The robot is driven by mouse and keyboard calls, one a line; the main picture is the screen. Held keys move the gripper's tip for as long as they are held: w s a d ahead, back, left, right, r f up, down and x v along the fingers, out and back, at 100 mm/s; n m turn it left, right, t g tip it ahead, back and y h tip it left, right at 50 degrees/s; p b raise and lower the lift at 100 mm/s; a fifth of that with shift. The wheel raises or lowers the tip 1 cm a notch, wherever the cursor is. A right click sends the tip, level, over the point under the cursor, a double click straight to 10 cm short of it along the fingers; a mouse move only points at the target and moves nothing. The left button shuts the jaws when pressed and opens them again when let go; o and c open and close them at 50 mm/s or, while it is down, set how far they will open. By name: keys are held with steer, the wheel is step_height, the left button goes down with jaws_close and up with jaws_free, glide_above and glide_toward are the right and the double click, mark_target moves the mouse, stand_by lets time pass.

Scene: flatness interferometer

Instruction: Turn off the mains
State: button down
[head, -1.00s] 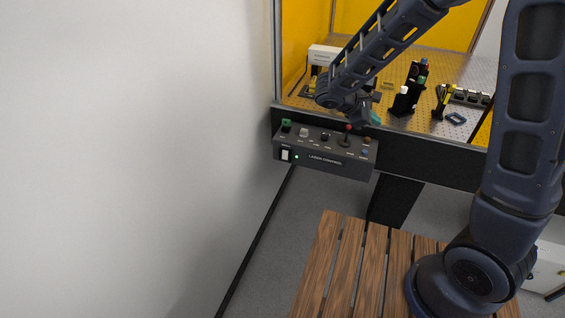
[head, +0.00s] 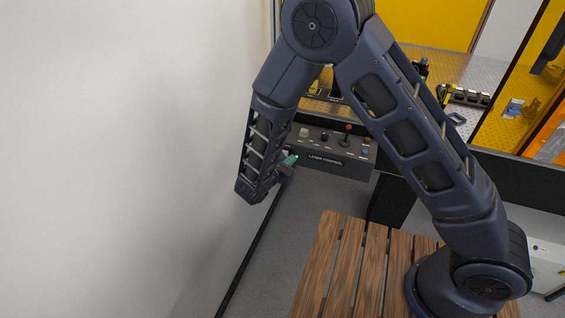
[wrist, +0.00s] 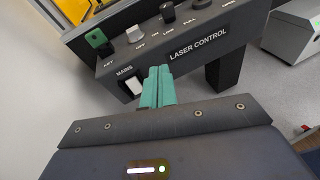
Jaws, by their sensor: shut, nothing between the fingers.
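The mains switch is a white rocker (wrist: 133,87) under the MAINS label on the front of the dark laser control box (wrist: 228,62). Which way it is tipped I cannot tell. My gripper (wrist: 160,72) has its teal fingers shut and empty, pointing at the box front just right of the rocker. The fingertips overlap the panel in the picture; contact is unclear. In the head view the control box (head: 338,164) shows partly, with my gripper (head: 291,159) before its left end; my arm hides the rocker there.
A wooden slatted surface (head: 345,260) lies in front below. A white wall (head: 120,150) is on the left.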

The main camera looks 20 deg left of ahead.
steer(key=s+a+f+n+t+y, duration=0.1)
steer(key=s+a+f+n+y, duration=0.2)
steer(key=s+a+f+n, duration=0.1)
steer(key=s+a+f, duration=0.1)
steer(key=s+f, duration=0.1)
steer(key=s, duration=0.1)
steer(key=shift+a+y, duration=0.15)
steer(key=shift+y, duration=0.25)
steer(key=shift+w, duration=0.1)
steer(key=w+f, duration=0.2)
steer(key=w, duration=1.1)
steer(key=shift+w+f, duration=0.15)
steer(key=shift+w, duration=0.2)
steer(key=shift+w+f+t, duration=0.1)
steer(key=shift+w+t, duration=0.25)
steer(key=shift+t, duration=0.25)
steer(key=s+f, duration=0.2)
steer(key=s, duration=1.2)
steer(key=shift+s, duration=0.25)
